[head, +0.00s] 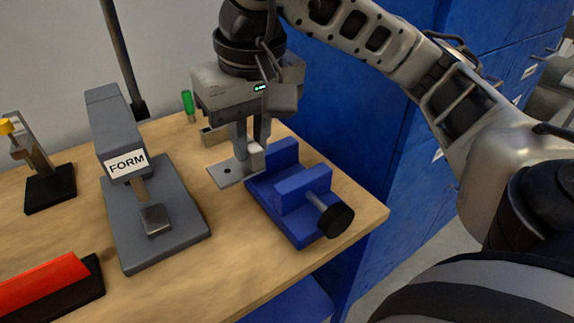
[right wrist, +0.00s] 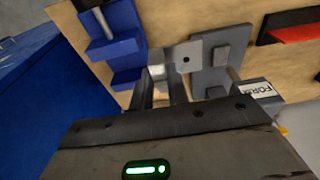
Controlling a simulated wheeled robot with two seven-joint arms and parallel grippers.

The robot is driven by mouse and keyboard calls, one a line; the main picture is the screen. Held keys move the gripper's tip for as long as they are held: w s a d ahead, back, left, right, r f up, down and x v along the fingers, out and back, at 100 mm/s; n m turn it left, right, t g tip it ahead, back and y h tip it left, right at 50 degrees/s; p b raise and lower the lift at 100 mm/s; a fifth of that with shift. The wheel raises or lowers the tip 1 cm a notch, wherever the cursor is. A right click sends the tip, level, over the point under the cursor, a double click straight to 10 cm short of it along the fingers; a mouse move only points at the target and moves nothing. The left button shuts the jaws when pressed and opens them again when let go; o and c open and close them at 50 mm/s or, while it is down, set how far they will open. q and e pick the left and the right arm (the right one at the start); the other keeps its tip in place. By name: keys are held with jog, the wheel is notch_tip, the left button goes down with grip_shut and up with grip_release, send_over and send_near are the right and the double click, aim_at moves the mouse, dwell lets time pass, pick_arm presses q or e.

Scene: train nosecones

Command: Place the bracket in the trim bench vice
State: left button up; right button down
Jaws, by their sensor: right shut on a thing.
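The bracket (head: 228,174) is a light grey metal plate with a hole and a short upturned part. My right gripper (head: 252,152) is shut on that upturned part, with the flat plate sticking out to the left. The blue trim bench vice (head: 296,212), with a black-knobbed screw, stands just right of the bracket. The bracket is beside the vice, outside its jaws; whether they touch is unclear. In the right wrist view the bracket (right wrist: 188,54) shows at the fingertips (right wrist: 161,78), with the vice (right wrist: 126,46) to its left. My left gripper is out of view.
A grey press labelled FORM (head: 168,228) stands left of the bracket. A red bar on a black base (head: 50,290) lies front left, and a small black-based fixture (head: 50,188) stands behind it. A green-handled tool (head: 188,102) is at the back. Blue cabinets (head: 350,120) stand behind the bench.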

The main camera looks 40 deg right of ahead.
jog(key=w+d+f, duration=0.1)
jog(key=d+f, duration=0.1)
jog(key=d, duration=0.1)
jog(key=w+d+f, duration=0.1)
jog(key=d+f, duration=0.2)
jog(key=d, duration=0.1)
jog(key=w+d+f, duration=0.2)
jog(key=d+f, duration=0.1)
jog(key=d, duration=0.1)
jog(key=shift+w+d+f, duration=0.2)
jog(key=shift+d+f, duration=0.2)
jog(key=shift+f, duration=0.1)
jog(key=f, duration=0.3)
jog(key=shift+w+d+f, duration=0.1)
jog(key=shift+d, duration=0.25)
jog(key=shift+f, duration=0.5)
jog(key=c, duration=1.4)
grip_release()
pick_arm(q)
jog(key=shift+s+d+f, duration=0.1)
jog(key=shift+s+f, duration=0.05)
pick_arm(e)
jog(key=shift+o, duration=0.2)
